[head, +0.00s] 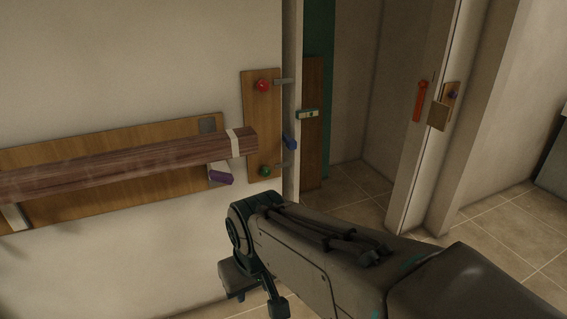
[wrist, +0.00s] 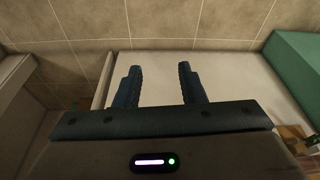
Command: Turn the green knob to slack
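The green knob (head: 265,171) is small and round, low on an upright wooden board (head: 263,130) on the wall, in the head view. My gripper (head: 255,296) is below the board in the head view, apart from the knob. In the wrist view my gripper (wrist: 159,85) has its two dark fingers spread, with nothing between them. The green knob cannot be made out in the wrist view. The knob's setting is too small to read.
A red knob (head: 262,86) sits higher on the same board. A blue handle (head: 289,140) is on the wall edge to the right. A long wooden beam (head: 120,165) with a purple-ended bracket (head: 221,177) juts at left. Tiled floor (head: 345,196) is open at right.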

